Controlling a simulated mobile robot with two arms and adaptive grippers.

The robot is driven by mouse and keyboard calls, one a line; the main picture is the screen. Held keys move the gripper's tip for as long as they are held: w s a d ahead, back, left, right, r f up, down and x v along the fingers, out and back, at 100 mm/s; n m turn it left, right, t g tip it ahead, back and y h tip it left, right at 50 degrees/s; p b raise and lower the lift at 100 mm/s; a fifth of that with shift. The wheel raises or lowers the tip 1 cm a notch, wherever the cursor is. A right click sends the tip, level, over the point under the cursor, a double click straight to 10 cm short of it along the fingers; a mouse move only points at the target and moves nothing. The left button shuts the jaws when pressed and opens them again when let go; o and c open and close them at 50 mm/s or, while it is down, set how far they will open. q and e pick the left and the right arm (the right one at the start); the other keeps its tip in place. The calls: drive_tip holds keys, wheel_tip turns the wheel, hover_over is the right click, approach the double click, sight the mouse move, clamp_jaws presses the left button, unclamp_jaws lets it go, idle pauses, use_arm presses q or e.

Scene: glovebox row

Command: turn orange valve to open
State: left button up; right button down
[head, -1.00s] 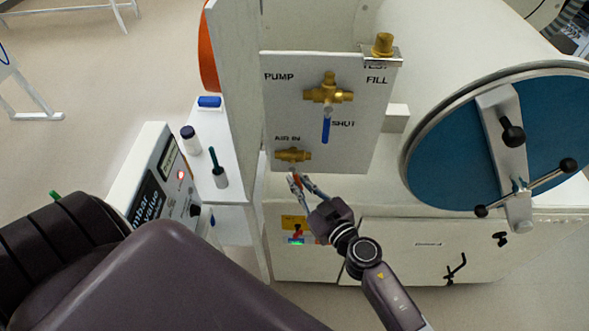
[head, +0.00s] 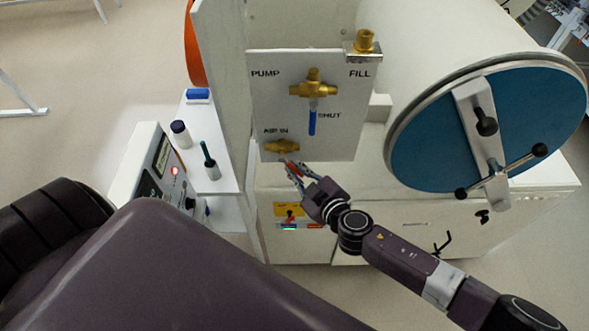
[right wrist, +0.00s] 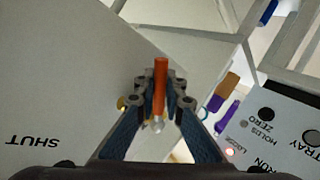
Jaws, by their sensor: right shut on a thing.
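The orange valve is the brass AIR IN valve (head: 282,146) low on the white panel, with an orange lever handle below it. The handle (right wrist: 160,88) shows in the right wrist view as an orange bar between the fingers. My right gripper (head: 294,170) is just below the valve, shut on this handle. It also shows in the right wrist view (right wrist: 160,100), with a blue-grey finger on each side of the bar. In the head view the fingers hide most of the handle. My left gripper is not in view.
Above is the brass PUMP valve (head: 313,88) with a blue handle (head: 312,122) hanging down beside SHUT. A brass FILL fitting (head: 364,42) tops the panel. A round blue door (head: 430,130) stands at right. A shelf (head: 222,178) with bottles is at left.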

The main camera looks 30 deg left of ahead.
drive_tip(key=shift+f, duration=0.1)
idle(0.3)
drive_tip(key=c, duration=2)
unclamp_jaws()
drive_tip(key=v, duration=1.2)
drive_tip(key=shift+w+d, duration=0.1)
